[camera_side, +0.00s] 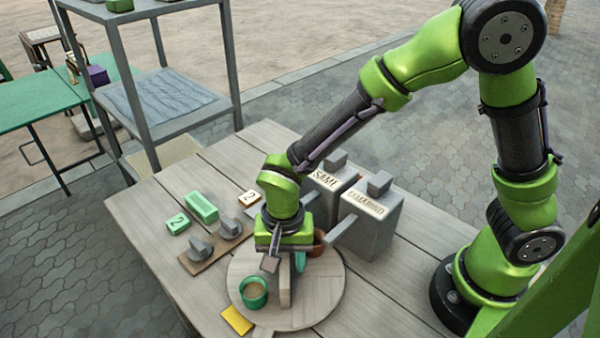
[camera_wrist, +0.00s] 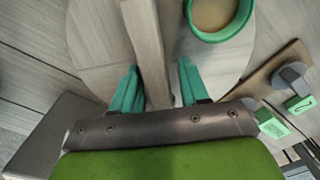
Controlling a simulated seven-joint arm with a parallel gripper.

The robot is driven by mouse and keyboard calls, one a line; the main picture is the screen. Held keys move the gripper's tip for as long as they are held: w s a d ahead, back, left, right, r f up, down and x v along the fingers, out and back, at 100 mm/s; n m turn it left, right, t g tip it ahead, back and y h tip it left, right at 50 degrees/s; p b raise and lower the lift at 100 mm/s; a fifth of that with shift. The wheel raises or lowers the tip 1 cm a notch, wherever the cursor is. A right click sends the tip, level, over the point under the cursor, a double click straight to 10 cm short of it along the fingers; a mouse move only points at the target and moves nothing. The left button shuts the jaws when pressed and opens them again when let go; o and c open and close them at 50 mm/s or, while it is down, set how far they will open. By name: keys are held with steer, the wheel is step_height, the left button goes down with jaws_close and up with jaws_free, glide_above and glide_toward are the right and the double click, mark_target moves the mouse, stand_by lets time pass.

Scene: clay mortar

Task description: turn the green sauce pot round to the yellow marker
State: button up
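The green sauce pot (camera_side: 254,292), filled with something tan, stands on the round wooden turntable (camera_side: 318,298) at its front left. It also shows at the top of the wrist view (camera_wrist: 218,18). The yellow marker (camera_side: 237,320) lies on the table just outside the turntable's front-left edge, close to the pot. An upright wooden bar (camera_side: 285,290) rises from the turntable. My gripper (camera_wrist: 157,88) is low over the turntable, its teal fingers on either side of the bar (camera_wrist: 147,45). A narrow gap shows at the right finger; contact at the left is unclear.
A reddish-brown pot (camera_side: 318,243) is partly hidden behind my gripper. Grey lidded boxes (camera_side: 370,222) stand behind the turntable. A board with grey knobs (camera_side: 215,245), a green block (camera_side: 201,207) and number tiles (camera_side: 178,223) lie left. The table's front-left area is clear.

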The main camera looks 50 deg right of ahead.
mark_target(294, 272)
step_height(294, 272, up, 17)
stand_by(0.6)
steer(key=s+d+r+n+t+y, duration=0.1)
steer(key=s+d+r+n+t, duration=0.1)
steer(key=d, duration=0.6)
steer(key=s+d+r+n+t+y, duration=0.1)
steer(key=s+d+r+n+t, duration=0.1)
steer(key=d, duration=0.7)
steer(key=s+n+t, duration=0.1)
steer(key=s+t, duration=0.1)
steer(key=t, duration=0.1)
steer(key=shift+s+d, duration=0.15)
steer(key=shift+s, duration=0.05)
